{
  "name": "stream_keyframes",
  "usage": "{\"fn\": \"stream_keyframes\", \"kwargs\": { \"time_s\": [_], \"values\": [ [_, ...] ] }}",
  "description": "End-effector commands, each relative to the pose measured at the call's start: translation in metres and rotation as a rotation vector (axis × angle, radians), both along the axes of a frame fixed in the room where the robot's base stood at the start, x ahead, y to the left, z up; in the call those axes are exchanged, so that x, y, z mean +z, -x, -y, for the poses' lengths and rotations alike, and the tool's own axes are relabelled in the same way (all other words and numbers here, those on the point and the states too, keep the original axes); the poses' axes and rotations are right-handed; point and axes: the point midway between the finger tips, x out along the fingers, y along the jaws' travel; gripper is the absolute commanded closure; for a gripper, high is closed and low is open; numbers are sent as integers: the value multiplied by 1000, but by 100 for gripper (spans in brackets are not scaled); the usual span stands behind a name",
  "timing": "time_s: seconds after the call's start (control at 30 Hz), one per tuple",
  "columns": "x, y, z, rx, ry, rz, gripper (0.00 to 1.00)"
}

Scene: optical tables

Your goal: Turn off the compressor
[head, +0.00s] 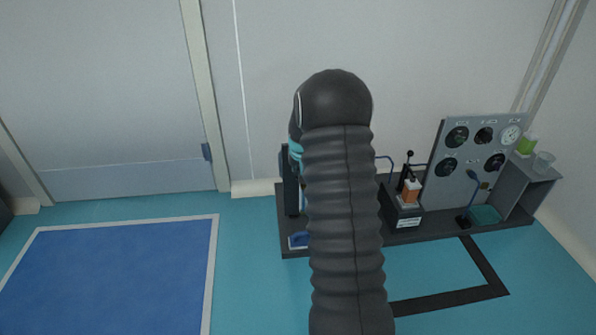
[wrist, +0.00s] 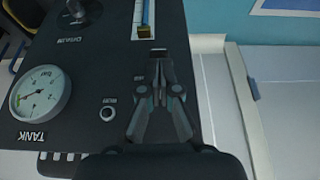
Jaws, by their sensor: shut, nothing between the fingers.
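In the wrist view, a dark compressor panel (wrist: 100,60) fills the left and middle and appears upside down. It carries a round white gauge marked TANK (wrist: 40,93), a knob (wrist: 78,10) by a label that looks like DRAIN, and a small round fitting (wrist: 107,114). A small dark switch-like part (wrist: 158,51) sits just beyond my gripper's tips. My gripper (wrist: 158,72) is shut and empty over the panel; I cannot tell whether it touches. In the head view, my arm hides the gripper and most of the compressor; a dark upright panel edge (head: 291,180) shows beside it.
A blue floor mat (head: 115,275) lies left. A slim scale (wrist: 145,15) is beyond the fingertips.

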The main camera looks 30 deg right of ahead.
Motion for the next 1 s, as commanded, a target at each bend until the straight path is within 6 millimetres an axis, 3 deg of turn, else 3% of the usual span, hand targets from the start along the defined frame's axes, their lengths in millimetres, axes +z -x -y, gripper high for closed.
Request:
{"fn": "stream_keyframes", "kwargs": {
  "time_s": [0.17, 0.3, 0.7, 1.0],
  "values": [
    [17, 5, -3, 0, 0, 1, 100],
    [42, 14, -7, -1, 0, 2, 100],
    [54, 79, -37, 5, 0, 1, 100],
    [60, 101, -45, 3, 1, 1, 100]
  ]
}}
